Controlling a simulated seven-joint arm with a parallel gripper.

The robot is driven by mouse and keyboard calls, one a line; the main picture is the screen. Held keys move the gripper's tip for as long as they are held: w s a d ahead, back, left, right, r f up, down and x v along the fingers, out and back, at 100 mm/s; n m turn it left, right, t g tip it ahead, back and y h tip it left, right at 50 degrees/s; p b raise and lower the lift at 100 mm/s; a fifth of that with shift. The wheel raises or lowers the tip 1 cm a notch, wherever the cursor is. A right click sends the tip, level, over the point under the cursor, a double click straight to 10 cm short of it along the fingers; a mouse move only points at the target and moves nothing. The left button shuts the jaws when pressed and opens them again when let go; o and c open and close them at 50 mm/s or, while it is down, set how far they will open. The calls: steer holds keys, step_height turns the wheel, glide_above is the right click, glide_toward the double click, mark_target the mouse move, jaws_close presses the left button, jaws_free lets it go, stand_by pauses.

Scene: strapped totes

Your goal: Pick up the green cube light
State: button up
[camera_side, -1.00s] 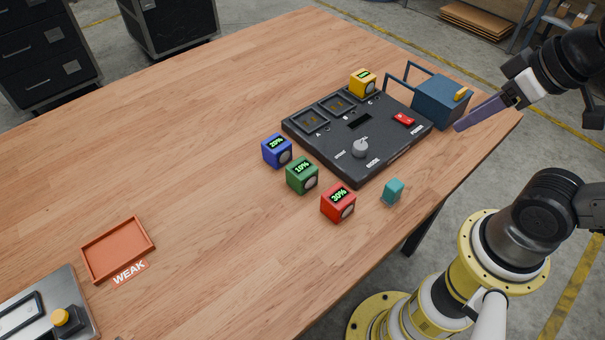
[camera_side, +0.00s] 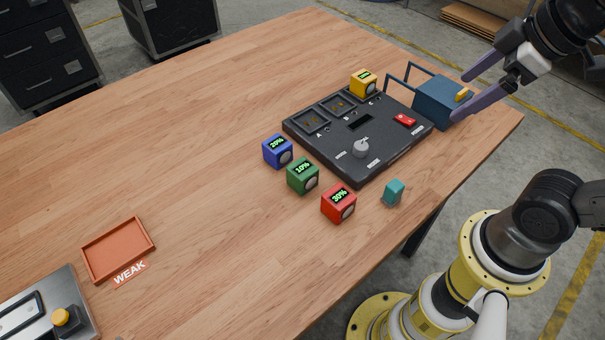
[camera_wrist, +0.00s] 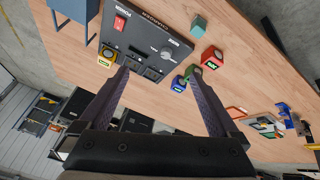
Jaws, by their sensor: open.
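The green cube light (camera_side: 302,176) stands on the table between the blue cube light (camera_side: 277,151) and the red cube light (camera_side: 338,203). Its display reads 10%; the blue one reads 20% and the red one 30%. In the wrist view the green cube (camera_wrist: 192,71) is partly hidden by a finger. My gripper (camera_side: 460,97) is open and empty, its purple fingers apart. It is above the right end of the table near the dark blue box, well away from the green cube. Its fingers also show in the wrist view (camera_wrist: 160,78).
A black panel (camera_side: 393,150) with slots, a knob and a red switch lies beside the cubes. A yellow cube light (camera_side: 363,83) sits at its far edge. A dark blue box (camera_side: 437,95) and a teal block (camera_side: 393,192) stand nearby. An orange tray (camera_side: 88,262) labelled WEAK is at left.

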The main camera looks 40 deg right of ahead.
steer(key=w+a+r+n+g, duration=0.1)
steer(key=w+a+r+n, duration=0.15)
steer(key=w+n, duration=0.45)
steer(key=n+g, duration=0.5)
steer(key=n, duration=0.1)
glide_above(302, 167)
step_height(302, 167, down, 12)
steer(key=f, duration=0.7)
steer(key=shift+s+d+f, duration=0.1)
steer(key=shift+s, duration=0.15)
steer(key=shift+w+f, duration=0.15)
steer(key=shift+f, duration=2.85)
jaws_close()
